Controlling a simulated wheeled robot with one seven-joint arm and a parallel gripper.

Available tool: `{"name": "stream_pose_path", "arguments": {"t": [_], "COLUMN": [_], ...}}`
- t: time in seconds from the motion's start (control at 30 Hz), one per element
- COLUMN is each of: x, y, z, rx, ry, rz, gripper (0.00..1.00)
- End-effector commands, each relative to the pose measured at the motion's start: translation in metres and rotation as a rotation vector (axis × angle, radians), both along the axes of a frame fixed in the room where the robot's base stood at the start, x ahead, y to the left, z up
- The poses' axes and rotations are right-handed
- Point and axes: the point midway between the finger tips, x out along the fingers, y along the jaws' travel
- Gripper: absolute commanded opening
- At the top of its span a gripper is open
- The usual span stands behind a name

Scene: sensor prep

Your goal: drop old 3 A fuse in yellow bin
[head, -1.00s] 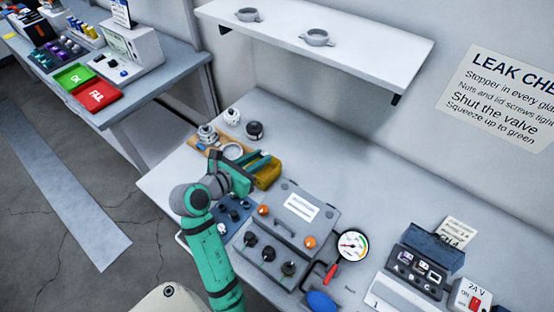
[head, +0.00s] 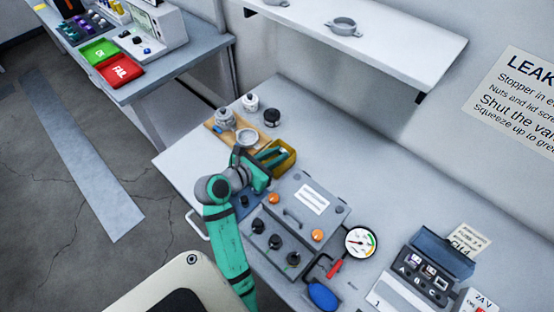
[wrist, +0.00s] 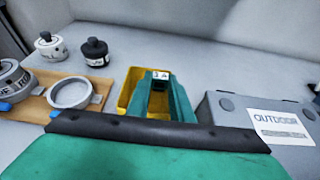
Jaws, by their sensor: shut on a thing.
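The yellow bin (head: 287,164) stands on the bench, left of the grey box, and its rim and walls also show in the wrist view (wrist: 129,88). My gripper (head: 268,163) is at the bin, with its green fingers over the bin's opening. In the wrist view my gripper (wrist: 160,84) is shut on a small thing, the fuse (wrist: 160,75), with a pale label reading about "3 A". The fuse is between the fingertips, against the yellow of the bin. Much of the bin's inside is hidden by the fingers.
The grey box (head: 311,198) with knobs and an "OUTDOOR" label stands right of the bin. A wooden board (wrist: 40,106) with metal rings is left. Dark and white stoppered jars (head: 271,117) stand behind. A gauge (head: 360,242) lies farther right. A shelf (head: 400,45) hangs above.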

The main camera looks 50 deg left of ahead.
Motion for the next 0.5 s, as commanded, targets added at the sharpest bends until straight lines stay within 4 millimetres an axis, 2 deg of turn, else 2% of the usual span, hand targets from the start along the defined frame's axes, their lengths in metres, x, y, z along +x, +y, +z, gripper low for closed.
{"name": "stream_pose_path", "arguments": {"t": [0.17, 0.2, 0.3, 0.5], "x": [-0.0005, -0.0006, -0.0005, -0.0006], "y": [0.0006, 0.0006, 0.0006, 0.0007], "z": [-0.0002, -0.0001, 0.0, 0.0], "rx": [0.0, 0.0, 0.0, 0.0], "ry": [0.0, 0.0, 0.0, 0.0], "rz": [0.001, 0.001, 0.001, 0.001], "gripper": [0.0, 0.22, 0.42, 0.42]}}
